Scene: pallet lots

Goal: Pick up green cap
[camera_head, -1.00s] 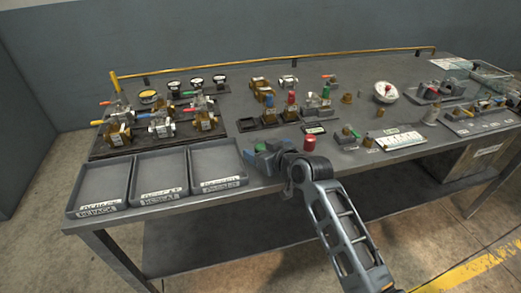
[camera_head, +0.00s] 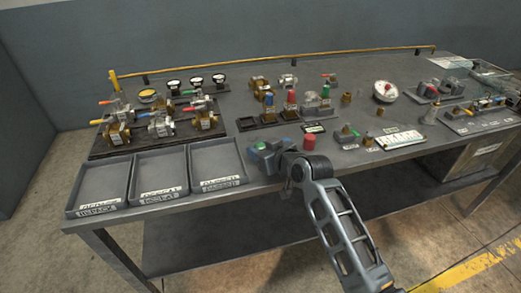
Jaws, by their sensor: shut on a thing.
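My gripper (camera_head: 256,152) is low over the front edge of the grey workbench, just right of the rightmost tray. Whether the cap touches the bench surface cannot be told. Another green-topped part (camera_head: 326,91) stands farther back near the middle, and a small green piece (camera_head: 355,133) lies to the right of my gripper.
A red cap (camera_head: 309,142) stands close to the right of my gripper. Three grey labelled trays (camera_head: 161,197) line the front left. Behind them is a rack of valves (camera_head: 155,128). A yellow rail (camera_head: 290,60) runs along the back.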

